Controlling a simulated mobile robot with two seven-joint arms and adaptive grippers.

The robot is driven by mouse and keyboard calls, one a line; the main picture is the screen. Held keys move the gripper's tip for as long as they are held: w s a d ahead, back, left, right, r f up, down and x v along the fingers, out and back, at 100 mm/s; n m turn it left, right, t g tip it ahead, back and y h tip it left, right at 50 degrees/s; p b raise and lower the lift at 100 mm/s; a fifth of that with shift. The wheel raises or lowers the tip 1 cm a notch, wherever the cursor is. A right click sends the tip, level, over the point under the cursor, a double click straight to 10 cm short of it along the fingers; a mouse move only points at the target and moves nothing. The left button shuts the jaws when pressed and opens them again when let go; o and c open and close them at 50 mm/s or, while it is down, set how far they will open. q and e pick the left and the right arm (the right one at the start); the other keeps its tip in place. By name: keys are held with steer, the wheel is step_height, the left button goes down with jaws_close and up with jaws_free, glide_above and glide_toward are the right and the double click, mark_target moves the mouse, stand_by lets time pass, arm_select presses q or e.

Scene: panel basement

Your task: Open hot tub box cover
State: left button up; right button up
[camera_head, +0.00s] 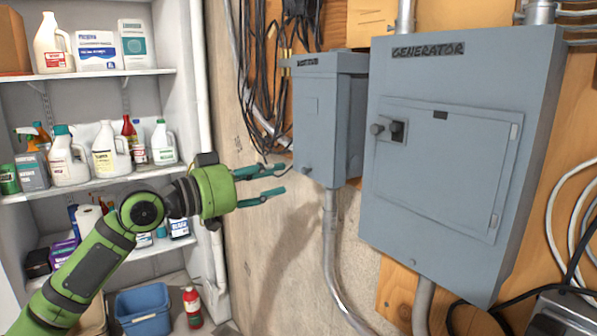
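The hot tub box (320,125) is a small grey metal box on the wall, with a dark label along its top edge that is too small to read clearly. Its front cover looks closed, with a small knob or latch near the bottom edge. My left gripper (282,179) is to the lower left of the box. Its two teal fingers are spread apart and empty, pointing right towards the box's bottom left corner. I cannot tell whether the upper finger touches the box. My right gripper is not in view.
A larger grey generator box (450,150) stands to the right. Black cables (262,70) hang left of the hot tub box, and a conduit (331,240) runs down from it. Shelves (90,185) with bottles stand at the left, with a blue bin (143,310) below.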

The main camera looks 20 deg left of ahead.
mark_target(303, 170)
arm_select(q)
steer(key=p+x, duration=0.1)
steer(key=x, duration=0.2)
steer(key=p+x, duration=0.2)
steer(key=x, duration=0.1)
steer(key=shift+r, duration=0.2)
steer(key=shift+w+d+f, duration=0.15)
steer(key=shift+w+d, duration=0.1)
steer(key=shift+w, duration=0.15)
jaws_close()
